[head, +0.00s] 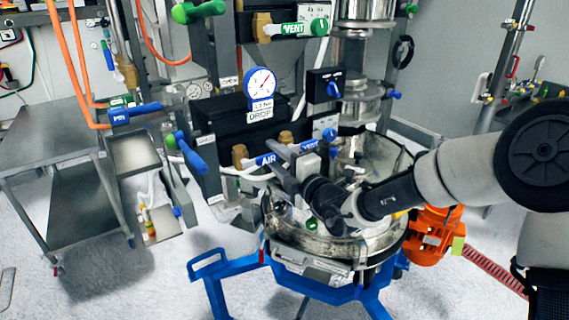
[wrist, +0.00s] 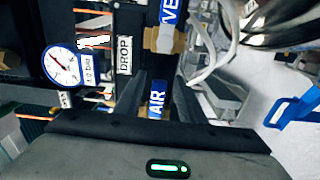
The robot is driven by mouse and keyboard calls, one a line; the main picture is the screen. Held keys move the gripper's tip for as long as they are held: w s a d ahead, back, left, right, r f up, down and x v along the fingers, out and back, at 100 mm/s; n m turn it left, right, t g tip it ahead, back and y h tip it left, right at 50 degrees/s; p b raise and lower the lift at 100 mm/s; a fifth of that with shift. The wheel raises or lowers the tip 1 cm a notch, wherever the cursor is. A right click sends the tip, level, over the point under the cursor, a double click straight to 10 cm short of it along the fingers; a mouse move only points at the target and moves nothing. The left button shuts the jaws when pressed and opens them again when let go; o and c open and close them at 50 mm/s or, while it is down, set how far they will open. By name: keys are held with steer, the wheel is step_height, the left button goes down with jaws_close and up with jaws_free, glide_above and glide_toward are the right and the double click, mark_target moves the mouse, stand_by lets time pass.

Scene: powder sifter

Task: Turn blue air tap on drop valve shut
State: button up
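The blue tap handle lettered AIR (head: 268,160) is on the drop valve panel, below the gauge and the DROP label (head: 260,115). In the wrist view the AIR handle (wrist: 156,98) shows between the two fingers of my gripper (wrist: 157,95). In the head view my gripper (head: 281,164) is at the handle, coming from the right, and covers part of it. The fingers are apart, with a visible gap around the lettering. I cannot tell whether either finger touches the handle.
A round gauge (head: 261,82) stands above the tap. A green VENT handle (head: 293,29) is higher up. The metal sifter bowl (head: 377,160) is below and behind my gripper, on a blue frame (head: 222,268). An orange motor (head: 433,232) is at the right. A grey cart (head: 55,150) stands left.

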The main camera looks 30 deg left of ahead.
steer(key=b+v, duration=0.1)
steer(key=v, duration=1.6)
steer(key=shift+s+d, duration=0.15)
